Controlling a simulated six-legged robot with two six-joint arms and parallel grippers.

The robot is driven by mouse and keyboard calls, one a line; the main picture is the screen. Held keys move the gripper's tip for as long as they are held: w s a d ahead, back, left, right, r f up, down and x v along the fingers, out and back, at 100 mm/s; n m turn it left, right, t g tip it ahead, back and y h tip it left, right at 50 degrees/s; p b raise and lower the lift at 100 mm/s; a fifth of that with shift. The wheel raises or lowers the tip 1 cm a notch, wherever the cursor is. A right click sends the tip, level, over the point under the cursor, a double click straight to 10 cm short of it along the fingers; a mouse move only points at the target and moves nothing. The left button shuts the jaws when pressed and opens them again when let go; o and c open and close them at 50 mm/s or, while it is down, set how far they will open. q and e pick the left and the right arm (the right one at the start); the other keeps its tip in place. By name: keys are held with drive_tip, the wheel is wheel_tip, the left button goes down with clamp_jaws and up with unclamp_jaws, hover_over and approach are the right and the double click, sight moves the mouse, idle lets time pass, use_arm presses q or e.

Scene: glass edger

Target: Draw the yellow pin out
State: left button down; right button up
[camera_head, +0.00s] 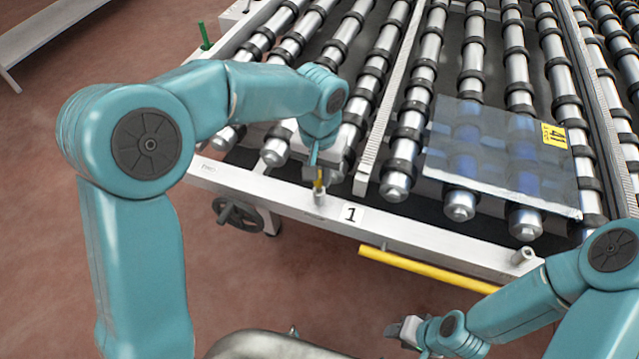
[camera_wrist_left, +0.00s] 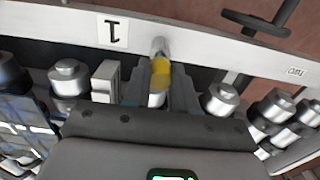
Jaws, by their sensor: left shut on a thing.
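The yellow pin (camera_head: 319,179) stands upright at a short metal socket (camera_head: 320,196) on the white front rail, left of the label "1". I cannot tell how deep the pin sits. In the left wrist view, the yellow pin (camera_wrist_left: 161,75) shows between the fingers, with the socket (camera_wrist_left: 159,47) just beyond it. My left gripper (camera_head: 318,167) is shut on the pin from above, and its fingers show on both sides in the wrist view (camera_wrist_left: 160,88). My right gripper (camera_head: 403,331) is low at the bottom centre, away from the rail; its jaws are unclear.
Roller conveyors (camera_head: 430,60) fill the back. A glass pane (camera_head: 500,150) with a yellow "41" label lies on the rollers at right. A green pin (camera_head: 205,36) stands at the far left. A yellow bar (camera_head: 430,270) runs below the front rail; a handwheel (camera_head: 238,214) hangs left.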

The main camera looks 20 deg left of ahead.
use_arm(q)
drive_tip(key=shift+r+p, duration=1.3)
drive_tip(key=shift+r, duration=0.6)
wheel_tip(320, 180, up, 4)
drive_tip(key=p, duration=0.3)
drive_tip(key=shift+r, duration=0.1)
